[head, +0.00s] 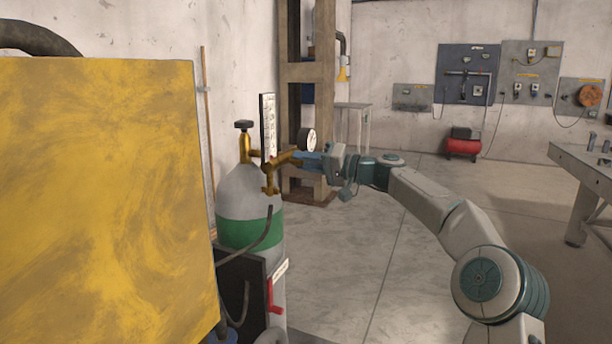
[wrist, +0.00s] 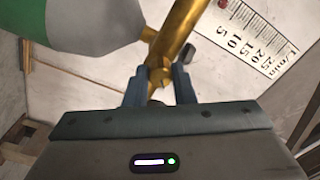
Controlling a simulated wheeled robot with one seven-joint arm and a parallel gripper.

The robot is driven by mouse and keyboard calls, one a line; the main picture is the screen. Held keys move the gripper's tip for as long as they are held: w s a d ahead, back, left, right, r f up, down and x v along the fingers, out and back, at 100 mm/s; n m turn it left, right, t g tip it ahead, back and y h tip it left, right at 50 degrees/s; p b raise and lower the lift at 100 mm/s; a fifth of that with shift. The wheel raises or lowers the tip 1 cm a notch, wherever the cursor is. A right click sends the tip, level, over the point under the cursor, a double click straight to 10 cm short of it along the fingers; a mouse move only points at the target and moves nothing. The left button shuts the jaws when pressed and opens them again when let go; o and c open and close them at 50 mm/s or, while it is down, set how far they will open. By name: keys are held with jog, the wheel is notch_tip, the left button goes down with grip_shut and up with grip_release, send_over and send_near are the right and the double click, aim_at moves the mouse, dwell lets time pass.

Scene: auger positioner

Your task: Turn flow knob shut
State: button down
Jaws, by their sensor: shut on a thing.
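A gas cylinder (head: 243,197) with a grey top and green band stands left of centre in the head view, with a brass valve and regulator (head: 285,158) on it. My gripper (head: 318,161) reaches the regulator from the right. In the wrist view my gripper (wrist: 160,80) has its blue fingers on both sides of a small brass piece, which looks like the flow knob (wrist: 158,74), below the brass tube (wrist: 183,27). The knob is mostly hidden between the fingers, so its turn angle cannot be told. The flow scale (wrist: 256,42) in L/min shows at the upper right.
A white scale plate (head: 267,125) stands behind the regulator. A large yellow panel (head: 105,200) blocks the left. A dark hose (head: 262,240) hangs by the cylinder. The floor right of the cylinder is clear.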

jog(key=n+b, duration=0.3)
jog(key=n, duration=0.1)
jog(key=shift+f+n, duration=0.15)
jog(key=shift+n, duration=0.25)
jog(key=shift+n+b, duration=0.95)
jog(key=shift+n, duration=1.55)
jog(key=c, duration=1.2)
grip_release()
jog(key=shift+r, duration=0.2)
jog(key=v, duration=1.3)
jog(key=shift+d+b, duration=0.35)
jog(key=shift+d, duration=0.05)
jog(key=shift+a+r, duration=0.1)
